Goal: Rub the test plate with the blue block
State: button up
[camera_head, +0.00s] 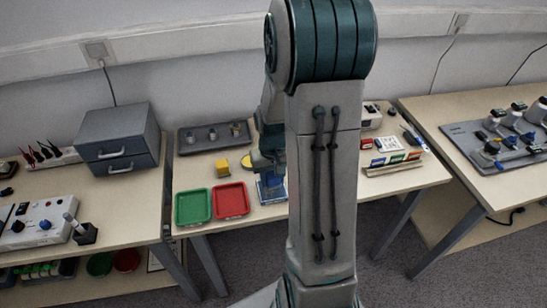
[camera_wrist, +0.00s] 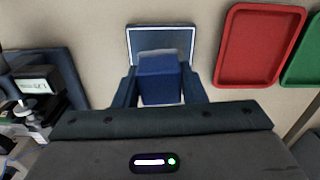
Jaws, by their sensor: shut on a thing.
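The blue block (camera_wrist: 160,80) sits between the two fingers of my gripper (camera_wrist: 160,72) in the wrist view. My gripper is shut on it. The test plate (camera_wrist: 146,32), a dark blue-grey square with a pale border line, lies just beyond the block, which covers its near part. In the head view the plate (camera_head: 280,195) is on the middle table, right of the red tray, with the blue block (camera_head: 270,181) over it. I cannot tell whether the block touches the plate. My arm hides part of the table to the right.
A red tray (camera_head: 231,200) and a green tray (camera_head: 193,207) stand left of the plate. A yellow block (camera_head: 221,167) and a grey tray with knobs (camera_head: 187,148) are behind. A rack of coloured items (camera_head: 394,160) lies to the right. Bare tabletop separates these things.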

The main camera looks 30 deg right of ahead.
aim_at(273, 173)
jog(key=shift+d+r+p, duration=0.15)
jog(key=shift+r+p, duration=1.65)
jog(key=shift+r, duration=0.9)
jog(key=shift+f, duration=0.15)
